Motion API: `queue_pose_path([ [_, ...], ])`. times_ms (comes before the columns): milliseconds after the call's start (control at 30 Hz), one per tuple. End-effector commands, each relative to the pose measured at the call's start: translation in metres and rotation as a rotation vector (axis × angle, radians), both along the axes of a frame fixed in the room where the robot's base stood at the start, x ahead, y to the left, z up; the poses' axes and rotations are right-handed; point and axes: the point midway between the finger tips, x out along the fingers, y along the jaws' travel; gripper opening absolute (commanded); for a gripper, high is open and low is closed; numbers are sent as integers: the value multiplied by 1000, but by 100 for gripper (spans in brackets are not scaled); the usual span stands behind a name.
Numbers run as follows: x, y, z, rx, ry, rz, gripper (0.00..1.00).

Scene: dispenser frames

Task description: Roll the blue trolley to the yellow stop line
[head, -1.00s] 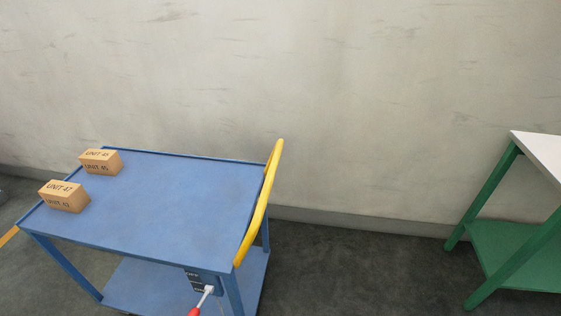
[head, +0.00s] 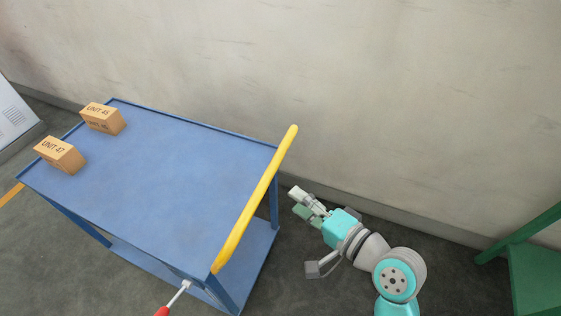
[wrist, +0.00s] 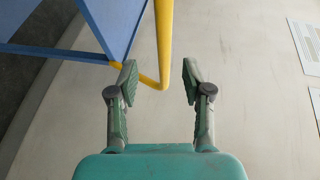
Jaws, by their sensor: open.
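The blue trolley (head: 180,170) stands on the dark floor at the left of the head view, with its yellow push handle (head: 256,198) on its right end. My gripper (head: 299,200) is open and empty, to the right of the handle and apart from it. In the wrist view my gripper (wrist: 158,82) has its two fingers spread, and the yellow handle (wrist: 164,40) shows beyond and between them. A piece of yellow line (head: 11,194) shows on the floor at the far left. A lever with a red grip (head: 163,310) sticks out low on the trolley's near side.
Two boxes, UNIT 45 (head: 103,118) and UNIT 47 (head: 60,155), sit on the trolley's left end. A pale wall (head: 400,90) runs behind. A green table (head: 535,260) stands at the right. A white panelled object (head: 14,118) is at the far left.

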Motion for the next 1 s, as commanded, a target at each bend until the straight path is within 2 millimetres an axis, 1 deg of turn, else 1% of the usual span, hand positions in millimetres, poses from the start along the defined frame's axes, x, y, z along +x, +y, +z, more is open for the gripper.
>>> queue_pose_path([
  [100,3,4,4,8,3,15,50],
  [267,12,16,1,8,5,19,50],
  [500,40,47,-6,8,3,19,50],
  [700,61,68,-12,7,2,15,50],
  [833,69,76,-14,8,3,15,50],
  [1000,73,80,-15,7,3,13,50],
])
